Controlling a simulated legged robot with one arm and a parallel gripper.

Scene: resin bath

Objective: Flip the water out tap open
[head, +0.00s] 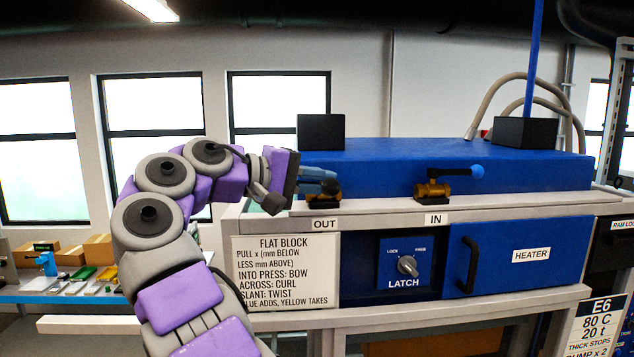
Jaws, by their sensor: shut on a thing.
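The OUT tap (324,199) sits on the ledge above the "OUT" label, at the front left of the blue bath. Only its brass base shows clearly. My gripper (322,182) reaches it from the left, with its fingers just above the base. It is shut on the tap's handle, which is mostly hidden behind the fingers, so I cannot tell its angle. The IN tap (433,190) stands to the right above the "IN" label. Its dark lever points right and ends in a blue ball.
The blue bath lid (400,150) rises behind the taps, with black blocks (321,132) on it. Below are an instruction sign (285,272), a latch knob (407,265) and the heater door (520,255). A cluttered bench (60,298) stands at the left.

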